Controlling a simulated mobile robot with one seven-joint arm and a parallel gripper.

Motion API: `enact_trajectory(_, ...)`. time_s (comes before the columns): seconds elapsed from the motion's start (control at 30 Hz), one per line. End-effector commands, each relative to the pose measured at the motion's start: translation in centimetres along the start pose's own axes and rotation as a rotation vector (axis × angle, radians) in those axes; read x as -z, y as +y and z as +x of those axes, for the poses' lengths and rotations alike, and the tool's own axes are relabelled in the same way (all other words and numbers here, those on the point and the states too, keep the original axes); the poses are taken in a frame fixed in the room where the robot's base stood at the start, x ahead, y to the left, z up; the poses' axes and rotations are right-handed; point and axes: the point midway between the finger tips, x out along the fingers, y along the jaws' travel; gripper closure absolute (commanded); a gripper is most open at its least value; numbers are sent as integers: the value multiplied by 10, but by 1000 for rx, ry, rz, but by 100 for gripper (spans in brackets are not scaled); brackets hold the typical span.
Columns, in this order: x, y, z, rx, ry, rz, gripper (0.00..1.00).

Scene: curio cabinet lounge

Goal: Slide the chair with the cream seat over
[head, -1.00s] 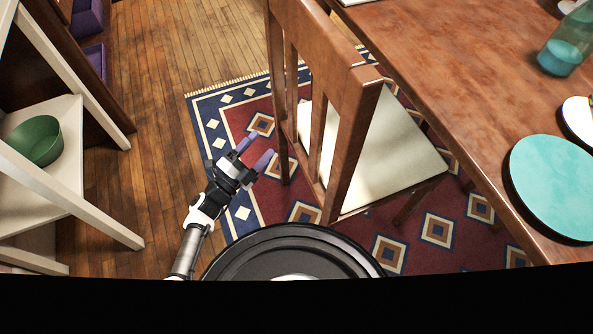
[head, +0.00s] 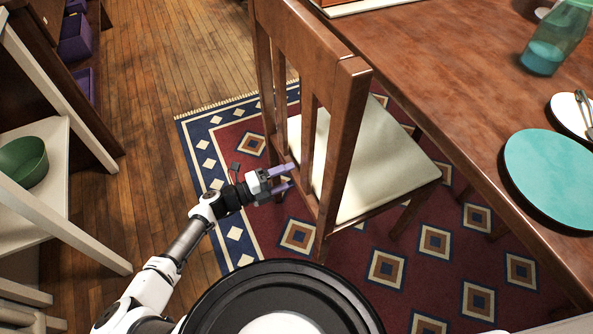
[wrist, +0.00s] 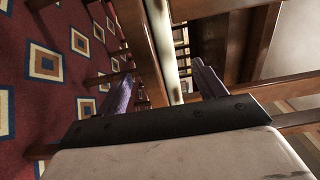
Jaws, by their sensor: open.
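The wooden chair with the cream seat (head: 378,165) stands on the patterned rug, its slatted back (head: 318,75) toward me and its seat facing the table. My gripper (head: 284,178) is open, with purple fingertips pointing right at the lower part of the chair's back, just under seat height. In the wrist view the two purple fingers (wrist: 166,88) are spread with brown chair bars and a pale seat edge (wrist: 161,40) between and ahead of them. I cannot tell whether the fingers touch the chair.
A wooden table (head: 440,60) with a teal plate (head: 552,172) and a bottle (head: 553,42) stands to the right. A white shelf (head: 50,215) with a green bowl (head: 22,160) is at the left. Bare wood floor (head: 175,60) lies behind the rug, left of the chair.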

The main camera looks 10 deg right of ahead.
Motion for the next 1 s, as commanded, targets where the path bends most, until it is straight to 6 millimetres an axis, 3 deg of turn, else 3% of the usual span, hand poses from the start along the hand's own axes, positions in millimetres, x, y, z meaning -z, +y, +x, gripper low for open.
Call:
enact_trajectory(0.1, 1, 0, 25, 2, 4, 0, 31)
enact_trajectory(0.23, 0, 0, 41, 1, 3, 0, 31)
enact_trajectory(0.63, 0, 0, 49, 1, 0, -1, 31)
enact_trajectory(1.0, 0, 0, 49, 1, 1, 0, 78)
